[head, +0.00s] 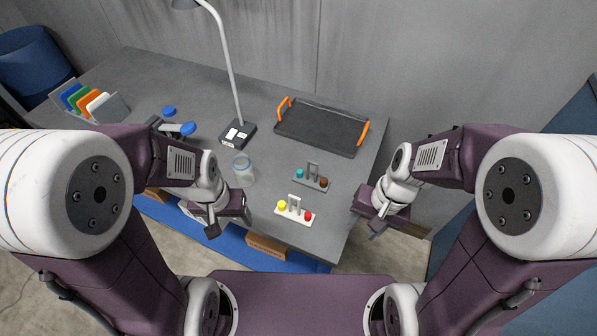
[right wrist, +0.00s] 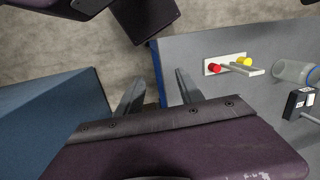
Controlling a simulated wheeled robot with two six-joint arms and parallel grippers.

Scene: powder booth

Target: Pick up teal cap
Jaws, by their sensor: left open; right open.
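The teal cap (head: 299,173) sits at the left end of a small grey holder (head: 312,181) with an upright handle, in the middle right of the table in the head view. A brown cap (head: 323,182) is at the holder's other end. My left gripper (head: 229,222) is open and empty near the table's front edge, left of the holder. My right gripper (head: 367,222) is open and empty by the table's right edge, apart from the cap. Its spread fingers show in the right wrist view (right wrist: 160,92), where the teal cap does not appear.
A white holder with a yellow cap (head: 282,205) and a red cap (head: 308,215) stands in front of the grey one. A clear jar (head: 243,170), a lamp (head: 238,133) and a dark tray (head: 322,128) with orange handles are around it. Blue items (head: 169,111) lie further left.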

